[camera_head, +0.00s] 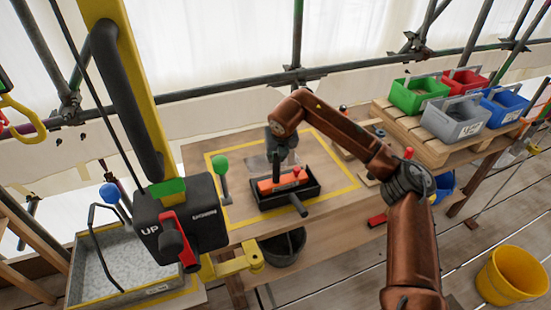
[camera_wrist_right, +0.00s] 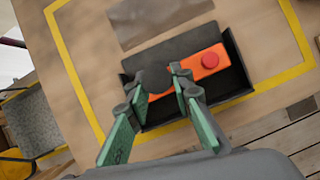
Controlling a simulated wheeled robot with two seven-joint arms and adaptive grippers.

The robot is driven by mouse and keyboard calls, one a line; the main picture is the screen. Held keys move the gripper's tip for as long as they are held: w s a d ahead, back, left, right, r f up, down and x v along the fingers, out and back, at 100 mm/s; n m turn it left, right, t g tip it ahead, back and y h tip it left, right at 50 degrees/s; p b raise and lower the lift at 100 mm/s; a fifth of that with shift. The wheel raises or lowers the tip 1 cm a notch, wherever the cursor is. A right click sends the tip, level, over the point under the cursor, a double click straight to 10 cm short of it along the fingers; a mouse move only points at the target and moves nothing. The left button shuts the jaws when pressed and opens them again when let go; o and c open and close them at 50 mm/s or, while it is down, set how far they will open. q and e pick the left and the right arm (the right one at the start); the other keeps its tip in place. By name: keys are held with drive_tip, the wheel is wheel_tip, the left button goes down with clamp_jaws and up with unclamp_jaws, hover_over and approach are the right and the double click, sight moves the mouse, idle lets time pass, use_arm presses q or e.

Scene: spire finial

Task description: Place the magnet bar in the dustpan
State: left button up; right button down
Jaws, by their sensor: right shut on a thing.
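The magnet bar (camera_head: 283,181) is an orange bar with a red knob. It lies within the walls of the black dustpan (camera_head: 262,202), whose short handle points toward the front right. The right wrist view also shows the bar (camera_wrist_right: 209,60) inside the dustpan (camera_wrist_right: 238,62). My right gripper (camera_head: 277,172) reaches down from above, and its green fingers (camera_wrist_right: 160,82) are shut on the left part of the bar. I cannot tell whether the bar rests on the pan's floor. My left gripper is not in view.
The dustpan stands on a wooden table inside a yellow taped outline (camera_head: 237,225). A green-knobbed lever (camera_head: 222,170) stands left of it. A black control box (camera_head: 180,225) on a yellow post is in front left. Coloured bins (camera_head: 455,118) sit at the right.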

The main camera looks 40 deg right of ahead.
drive_tip(key=shift+f, duration=0.15)
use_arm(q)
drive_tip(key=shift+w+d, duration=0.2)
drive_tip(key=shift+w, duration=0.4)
use_arm(e)
drive_tip(key=c, duration=1.7)
unclamp_jaws()
use_arm(q)
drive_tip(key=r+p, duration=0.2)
drive_tip(key=p, duration=0.1)
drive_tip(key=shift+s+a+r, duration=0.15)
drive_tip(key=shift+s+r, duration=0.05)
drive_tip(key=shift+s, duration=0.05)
use_arm(e)
drive_tip(key=v, duration=1.2)
